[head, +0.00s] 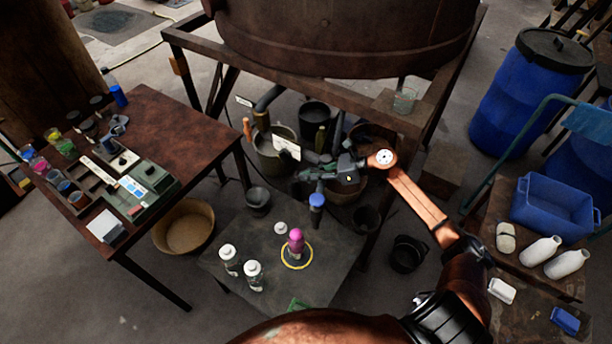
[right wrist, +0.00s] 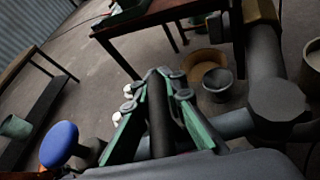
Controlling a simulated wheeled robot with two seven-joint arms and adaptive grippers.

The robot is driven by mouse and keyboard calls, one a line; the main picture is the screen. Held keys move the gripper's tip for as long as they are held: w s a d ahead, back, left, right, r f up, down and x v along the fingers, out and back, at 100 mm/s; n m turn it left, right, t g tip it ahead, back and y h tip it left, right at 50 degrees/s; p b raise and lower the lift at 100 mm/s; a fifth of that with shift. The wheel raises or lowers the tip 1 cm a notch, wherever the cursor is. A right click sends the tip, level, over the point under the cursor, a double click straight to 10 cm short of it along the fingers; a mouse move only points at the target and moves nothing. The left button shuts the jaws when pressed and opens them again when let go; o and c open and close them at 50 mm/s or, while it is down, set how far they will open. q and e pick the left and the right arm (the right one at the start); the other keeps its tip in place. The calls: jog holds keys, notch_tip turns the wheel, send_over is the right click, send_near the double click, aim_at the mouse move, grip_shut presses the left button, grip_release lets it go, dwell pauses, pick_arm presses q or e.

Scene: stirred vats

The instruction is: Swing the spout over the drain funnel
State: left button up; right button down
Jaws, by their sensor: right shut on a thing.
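The spout is a dark grey pipe assembly under the vat (head: 340,40). In the right wrist view its pipe (right wrist: 265,65) comes down on the right to an elbow (right wrist: 277,100) and runs left behind my fingers. My right gripper (head: 318,174) is shut on a dark bar-like handle (right wrist: 160,125), which shows between its green-edged fingers (right wrist: 158,78). A blue round knob (right wrist: 58,145) sits left of the fingers; it shows below the gripper in the head view (head: 317,200). I cannot tell which vessel below is the drain funnel. My left gripper is not in view.
A low dark table (head: 225,262) holds white-capped bottles (head: 229,258) and a pink object (head: 296,240) in a yellow ring. Several buckets, one black (head: 315,116), crowd under the vat frame. A brown table (head: 165,125) stands left; blue barrels (head: 520,90) stand right.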

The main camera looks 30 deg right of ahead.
jog(key=c, duration=1.9)
grip_release()
jog(key=shift+c, duration=0.2)
notch_tip(320, 180, up, 10)
jog(key=shift+c, duration=0.4)
